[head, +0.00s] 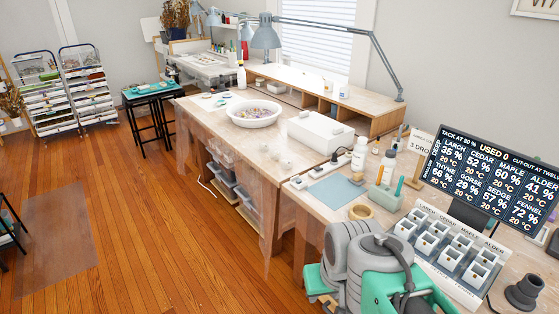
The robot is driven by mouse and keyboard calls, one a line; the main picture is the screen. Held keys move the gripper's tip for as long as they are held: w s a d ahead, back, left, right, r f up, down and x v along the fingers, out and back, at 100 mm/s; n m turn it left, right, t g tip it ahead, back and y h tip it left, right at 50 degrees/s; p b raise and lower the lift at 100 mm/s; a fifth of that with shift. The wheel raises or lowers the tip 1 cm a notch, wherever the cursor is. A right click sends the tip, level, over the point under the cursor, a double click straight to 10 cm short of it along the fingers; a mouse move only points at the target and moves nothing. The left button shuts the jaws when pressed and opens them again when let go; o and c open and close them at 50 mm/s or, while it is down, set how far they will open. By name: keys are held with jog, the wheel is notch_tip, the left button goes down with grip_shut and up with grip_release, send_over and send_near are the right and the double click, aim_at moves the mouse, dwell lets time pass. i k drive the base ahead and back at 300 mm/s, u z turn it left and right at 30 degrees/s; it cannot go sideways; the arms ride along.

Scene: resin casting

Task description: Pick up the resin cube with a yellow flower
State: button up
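I cannot make out a resin cube with a yellow flower for certain. Several small pale pieces (277,148) lie on the wooden workbench (205,108) near its front edge, left of the white box, too small to show what is inside them. More small pale pieces (298,182) lie by the blue-grey mat. My folded grey and green arm fills the bottom right. No gripper fingers can be made out, so my gripper is not in view.
A white bowl (253,113) of small coloured bits and a white box (320,131) stand on the bench. Nearer are a blue-grey mat (337,191), bottles (359,154), a tape roll (360,212), a rack of white cups (449,249) and a dark screen (490,172). Wooden floor (150,235) is open at left.

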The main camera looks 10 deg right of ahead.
aim_at(275, 155)
jog(key=u, duration=0.7)
jog(key=i, duration=1.7)
jog(key=u, duration=0.4)
jog(key=i, duration=1.4)
jog(key=z, duration=0.4)
